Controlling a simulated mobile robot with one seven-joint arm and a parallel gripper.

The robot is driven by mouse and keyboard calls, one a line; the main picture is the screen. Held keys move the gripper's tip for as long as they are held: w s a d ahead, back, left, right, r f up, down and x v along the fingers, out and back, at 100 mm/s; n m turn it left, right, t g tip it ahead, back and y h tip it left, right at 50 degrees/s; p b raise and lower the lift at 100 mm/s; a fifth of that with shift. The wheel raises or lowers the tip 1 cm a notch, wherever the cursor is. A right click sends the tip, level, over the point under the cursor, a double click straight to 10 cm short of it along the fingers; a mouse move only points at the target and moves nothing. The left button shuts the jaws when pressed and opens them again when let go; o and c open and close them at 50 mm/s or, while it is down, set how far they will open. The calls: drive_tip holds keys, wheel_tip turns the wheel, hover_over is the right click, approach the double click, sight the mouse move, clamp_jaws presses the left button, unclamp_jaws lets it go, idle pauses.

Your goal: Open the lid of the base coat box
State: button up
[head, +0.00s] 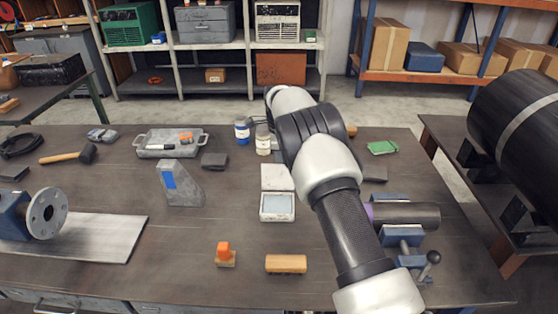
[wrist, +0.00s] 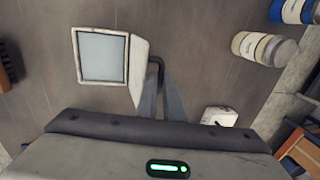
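The base coat box (head: 277,209) is a small pale square case with a light blue-grey inside, in the middle of the table. Its pale lid (head: 277,177) is raised on the far side, leaving the inside in sight. In the wrist view the box (wrist: 103,57) is at upper left and the lid (wrist: 140,65) shows as a slanting strip on its right. My gripper (wrist: 158,78) has its grey fingers close together beside the lid, with a dark hooked piece at their tips. Whether they touch the lid is unclear. My arm hides the gripper in the head view.
Two jars, one blue-labelled (head: 242,131) and one cream (head: 263,140), stand behind the box. A grey angled block (head: 180,184) and a metal tray (head: 150,151) are to the left. A vise (head: 402,236) is right. An orange-topped stamp (head: 224,252) and wooden block (head: 286,264) lie in front.

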drive_tip(key=o, duration=0.4)
drive_tip(key=shift+w, duration=0.45)
drive_tip(key=shift+s, duration=0.1)
drive_tip(key=s+r, duration=0.1)
drive_tip(key=r, duration=0.4)
drive_tip(key=s+r, duration=0.1)
drive_tip(key=r, duration=0.5)
drive_tip(key=s+r, duration=0.1)
drive_tip(key=r, duration=0.5)
drive_tip(key=shift+s+r, duration=0.1)
drive_tip(key=shift+s, duration=0.15)
